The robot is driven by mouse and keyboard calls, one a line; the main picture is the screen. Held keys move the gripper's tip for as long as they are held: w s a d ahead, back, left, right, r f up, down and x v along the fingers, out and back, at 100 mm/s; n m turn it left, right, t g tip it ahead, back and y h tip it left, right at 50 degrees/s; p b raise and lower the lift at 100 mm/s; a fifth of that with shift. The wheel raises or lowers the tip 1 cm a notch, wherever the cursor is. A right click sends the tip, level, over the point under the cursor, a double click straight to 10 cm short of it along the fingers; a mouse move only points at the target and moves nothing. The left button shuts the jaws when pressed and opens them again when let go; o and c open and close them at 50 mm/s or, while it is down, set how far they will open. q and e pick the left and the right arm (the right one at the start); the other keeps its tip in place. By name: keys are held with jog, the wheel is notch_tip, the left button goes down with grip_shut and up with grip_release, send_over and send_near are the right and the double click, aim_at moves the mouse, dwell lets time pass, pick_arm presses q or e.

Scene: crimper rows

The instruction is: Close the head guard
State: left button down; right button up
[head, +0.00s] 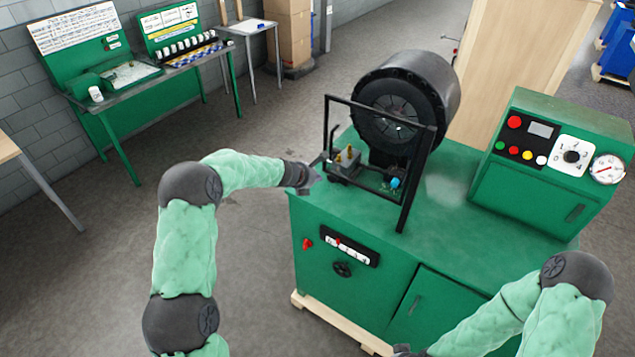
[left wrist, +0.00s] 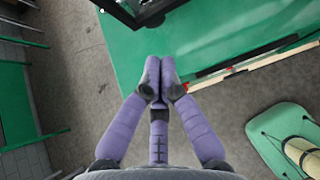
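The head guard (head: 380,106) is a black rectangular frame that stands upright at the front of the crimper head (head: 428,75), a big black drum. Its frame crosses in front of the head's round face, and the face shows through it. I cannot tell how far it is swung. In the left wrist view, part of a black frame (left wrist: 125,12) shows at the top. My left gripper (head: 314,176) is at the table's left edge, beside the guard's lower left side. Its fingertips (left wrist: 159,75) are together with nothing seen between them. My right gripper (head: 403,351) is mostly cut off at the bottom edge.
The green machine table (head: 445,205) carries a control box (head: 530,185) at right and a small block with brass fittings (head: 345,160) behind the guard. A wooden panel (head: 510,70) stands behind. Open floor (head: 255,250) lies to the left, with green benches (head: 150,95) beyond.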

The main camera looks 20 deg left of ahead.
pick_arm(q)
jog(key=d+v, duration=0.1)
jog(key=v, duration=0.6)
jog(key=shift+r, duration=0.2)
pick_arm(e)
jog(key=shift+w+d+f, duration=0.1)
jog(key=shift+w+d, duration=0.3)
jog(key=shift+w, duration=0.15)
pick_arm(q)
jog(key=s+d+f+n+g+h+b, duration=0.1)
jog(key=s+d+f+n+b, duration=0.45)
jog(key=f, duration=0.55)
jog(key=s+d+f+n+g+h+b, duration=0.1)
jog(key=s+d+f+n+g+b, duration=0.2)
jog(key=s+f+n, duration=0.5)
jog(key=s+d+f+n+b, duration=0.3)
jog(key=d+f+n+b, duration=0.35)
jog(key=f, duration=0.75)
pick_arm(e)
notch_tip(320, 180, down, 25)
jog(key=b, duration=1)
jog(key=shift+f, duration=0.15)
jog(key=shift+c, duration=0.4)
pick_arm(q)
jog(key=s+d+f+n+g+y, duration=0.1)
jog(key=s+f+n+g, duration=0.4)
jog(key=s+f+n, duration=1.6)
jog(key=shift+s+d+f+n, duration=0.15)
jog(key=shift+s+f+n, duration=0.25)
jog(key=shift+s, duration=0.55)
